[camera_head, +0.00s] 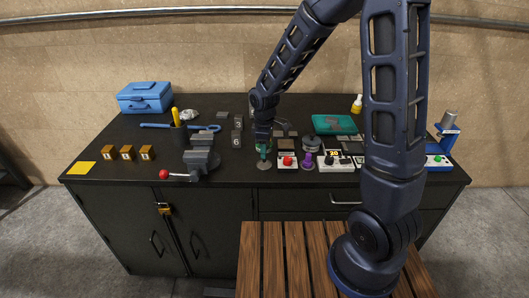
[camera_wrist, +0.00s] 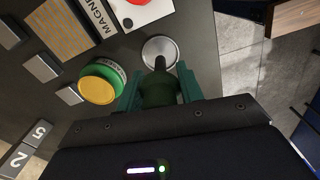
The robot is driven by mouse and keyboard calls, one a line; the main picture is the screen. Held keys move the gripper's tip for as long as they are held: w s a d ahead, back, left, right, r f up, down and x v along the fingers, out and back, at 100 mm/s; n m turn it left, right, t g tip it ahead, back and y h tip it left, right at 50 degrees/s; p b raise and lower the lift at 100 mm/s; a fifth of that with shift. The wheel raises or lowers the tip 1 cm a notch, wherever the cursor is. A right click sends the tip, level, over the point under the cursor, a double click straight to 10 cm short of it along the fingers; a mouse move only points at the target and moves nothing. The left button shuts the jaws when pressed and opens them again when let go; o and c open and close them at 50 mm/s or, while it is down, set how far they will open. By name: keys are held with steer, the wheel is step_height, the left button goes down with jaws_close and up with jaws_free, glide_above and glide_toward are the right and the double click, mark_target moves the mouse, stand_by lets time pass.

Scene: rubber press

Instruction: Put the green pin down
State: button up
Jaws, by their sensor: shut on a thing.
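My gripper (camera_wrist: 160,92) is shut on the dark green pin (camera_wrist: 158,90), which sits between the two teal fingers in the wrist view. The pin's narrow dark tip overlaps a round silver disc (camera_wrist: 160,50). I cannot tell whether the tip touches the disc. In the head view my gripper (camera_head: 263,153) points down near the front of the black bench, just above the disc (camera_head: 264,165). The pin is too small to make out clearly there.
A vise (camera_head: 200,160) stands left. The bench's front edge is near.

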steer(key=shift+f, duration=0.8)
steer(key=shift+f, duration=0.15)
steer(key=o, duration=1.1)
steer(key=shift+c, duration=0.2)
